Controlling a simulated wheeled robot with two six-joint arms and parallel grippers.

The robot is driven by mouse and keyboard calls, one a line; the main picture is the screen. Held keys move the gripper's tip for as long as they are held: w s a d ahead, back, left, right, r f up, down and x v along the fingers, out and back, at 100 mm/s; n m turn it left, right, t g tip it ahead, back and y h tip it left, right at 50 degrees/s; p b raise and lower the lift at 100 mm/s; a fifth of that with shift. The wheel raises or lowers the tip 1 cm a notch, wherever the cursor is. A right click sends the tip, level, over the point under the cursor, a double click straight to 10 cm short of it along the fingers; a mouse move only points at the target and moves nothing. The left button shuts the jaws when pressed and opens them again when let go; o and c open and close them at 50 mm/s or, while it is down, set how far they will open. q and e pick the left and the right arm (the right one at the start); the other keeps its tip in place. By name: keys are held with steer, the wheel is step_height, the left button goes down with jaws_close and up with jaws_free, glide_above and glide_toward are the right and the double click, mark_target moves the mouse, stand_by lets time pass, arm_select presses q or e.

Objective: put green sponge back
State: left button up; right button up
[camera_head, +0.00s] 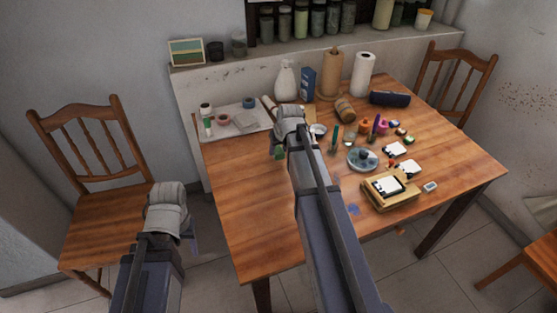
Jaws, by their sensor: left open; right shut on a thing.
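My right gripper (284,146) is over the back left part of the wooden table and is shut on a small green thing, which looks like the green sponge (277,153). Most of the sponge is hidden by the gripper and wrist. I cannot tell whether it touches the table. A pale tray (215,134) lies at the table's back left corner, just left of and beyond the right gripper. My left gripper (186,222) is open and empty, low in front of the left chair and off the table.
The table (245,190) is bare at its front left. A wooden box (391,193), a round dish (362,158) and several small items crowd its right half. A white bottle (286,80), a blue box (308,84) and a paper roll (363,74) stand at the back.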

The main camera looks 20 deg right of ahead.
mark_target(280, 153)
steer(key=shift+f+b, duration=1.75)
steer(key=shift+f, duration=0.1)
steer(key=shift+f, duration=0.15)
steer(key=o, duration=1.2)
steer(key=p+v, duration=1.1)
steer(key=v, duration=0.1)
steer(key=shift+r, duration=0.25)
